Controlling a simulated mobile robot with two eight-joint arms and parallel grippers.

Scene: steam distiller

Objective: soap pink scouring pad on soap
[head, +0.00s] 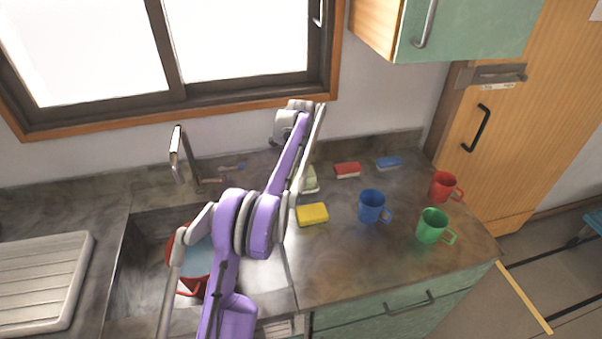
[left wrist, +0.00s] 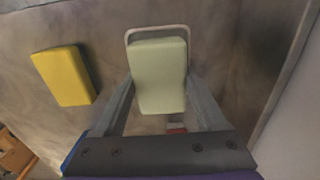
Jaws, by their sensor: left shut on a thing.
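A pale green block (left wrist: 158,75), which looks like the soap, lies between the two fingers of my left gripper (left wrist: 162,82), which is shut on it. A thin pale rim shows around the block's far end, perhaps a dish. In the head view, part of the block (head: 311,181) shows beside my purple arm, which hides most of the gripper. I see no clearly pink pad. The nearest in colour is a red pad with a pale underside (head: 347,170) at the back of the counter, right of the block. My right gripper is not in view.
A yellow sponge (head: 312,214) lies in front of the block. A blue pad (head: 388,163) lies at the back right. Blue (head: 371,205), green (head: 432,226) and red (head: 442,185) mugs stand on the right. The sink (head: 140,255) holds a red pot (head: 172,250).

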